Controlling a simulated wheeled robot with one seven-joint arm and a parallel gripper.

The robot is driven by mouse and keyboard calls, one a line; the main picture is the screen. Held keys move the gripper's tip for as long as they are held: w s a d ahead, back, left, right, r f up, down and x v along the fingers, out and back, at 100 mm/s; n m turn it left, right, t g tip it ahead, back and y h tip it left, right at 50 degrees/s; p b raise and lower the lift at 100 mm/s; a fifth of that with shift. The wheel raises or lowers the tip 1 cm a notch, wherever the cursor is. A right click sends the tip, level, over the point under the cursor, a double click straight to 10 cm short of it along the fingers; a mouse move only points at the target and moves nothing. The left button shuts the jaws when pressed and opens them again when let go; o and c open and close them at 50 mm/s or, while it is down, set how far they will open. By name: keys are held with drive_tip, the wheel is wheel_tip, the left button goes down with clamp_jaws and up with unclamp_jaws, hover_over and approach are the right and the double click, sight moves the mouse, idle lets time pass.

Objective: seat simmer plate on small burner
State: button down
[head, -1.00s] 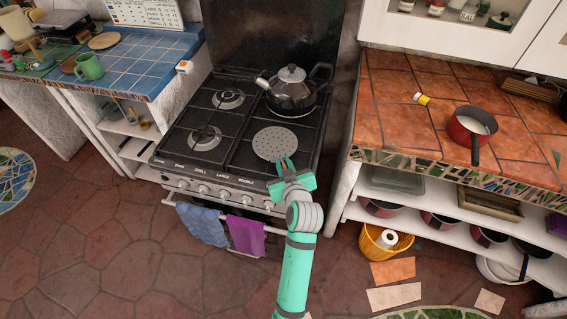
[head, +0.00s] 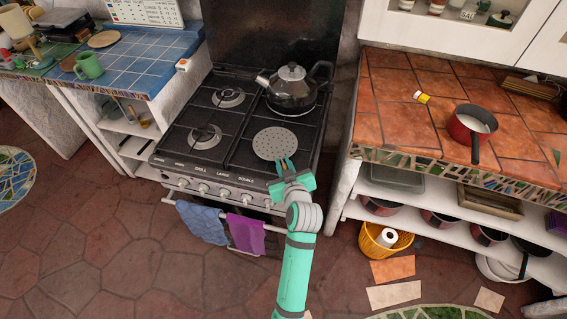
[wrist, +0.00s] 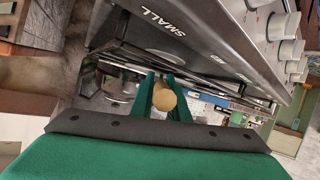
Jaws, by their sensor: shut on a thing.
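The simmer plate (head: 274,144) is a grey, round, perforated disc over the front right of the stove top (head: 232,150). It hides the burner beneath it, and I cannot tell whether it touches the grate. My gripper (head: 286,165) is at the plate's front edge, shut on its handle. In the wrist view, my green fingers (wrist: 160,92) close around a tan, round handle end (wrist: 165,99). The word SMALL shows on the stove's front panel (wrist: 205,52) near the fingers in that view.
The two left burners (head: 205,136) are bare. Blue and purple towels (head: 203,222) hang on the front rail. A red saucepan (head: 468,127) stands on the orange-tiled counter (head: 425,135) at right.

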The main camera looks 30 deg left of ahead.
drive_tip(key=c, duration=1.6)
unclamp_jaws()
drive_tip(key=shift+c, duration=0.2)
drive_tip(key=v, duration=1.1)
drive_tip(key=s+d+f+m+t+h, duration=0.3)
drive_tip(key=s+d+f+m+h, duration=0.5)
drive_tip(key=s+d, duration=0.5)
drive_tip(key=s+d+r+m+t, duration=0.1)
drive_tip(key=s+d, duration=0.2)
drive_tip(key=s, duration=0.5)
drive_tip(key=s+d+r+m+t, duration=0.1)
drive_tip(key=s+d, duration=0.3)
drive_tip(key=s, duration=0.4)
drive_tip(key=shift+s+r+h, duration=0.35)
drive_tip(key=shift+r+h, duration=0.05)
drive_tip(key=shift+r, duration=0.35)
